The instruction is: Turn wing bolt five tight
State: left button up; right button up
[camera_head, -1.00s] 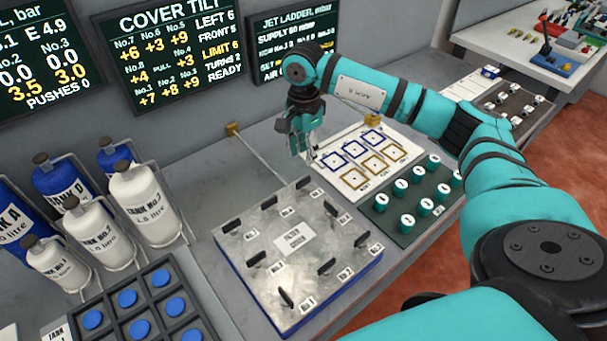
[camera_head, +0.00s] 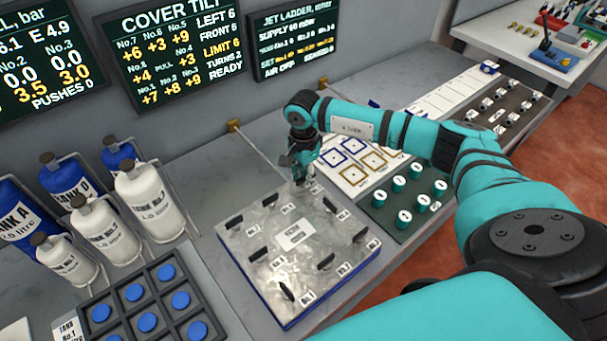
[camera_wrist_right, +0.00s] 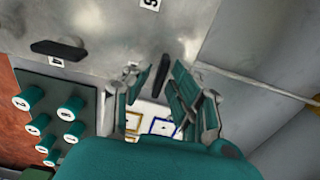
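The metal plate (camera_head: 262,262) with several dark wing bolts lies on the bench. My right gripper (camera_head: 302,178) points down at the plate's far edge. In the right wrist view, my gripper (camera_wrist_right: 155,98) has its fingers apart, with one dark wing bolt (camera_wrist_right: 162,72) showing between them. I cannot tell whether they touch it. That bolt's number is not readable. Another wing bolt (camera_wrist_right: 58,49) beside a label 4 is at the left of that view. A label 5 (camera_wrist_right: 150,4) shows at its top edge. My left gripper is not in view.
A dark green tray (camera_head: 378,214) of teal cylinders and a white board (camera_head: 345,186) with coloured squares lie right of the plate. White and blue tanks (camera_head: 145,200) and a tray of blue discs (camera_head: 135,338) are at left. A screen (camera_head: 178,58) hangs behind.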

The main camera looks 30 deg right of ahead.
grip_shut()
jog(key=m+b, duration=0.2)
jog(key=m, duration=0.1)
jog(key=shift+f+b, duration=0.2)
jog(key=shift+b, duration=0.2)
jog(key=m+b, duration=0.2)
jog(key=m, duration=0.2)
jog(key=shift+m, duration=0.4)
jog(key=m+b, duration=0.2)
jog(key=m, duration=0.3)
jog(key=shift+b, duration=0.4)
jog(key=shift+r+m+b, duration=0.15)
jog(key=shift+m+b, duration=0.5)
jog(key=shift+m, duration=1.85)
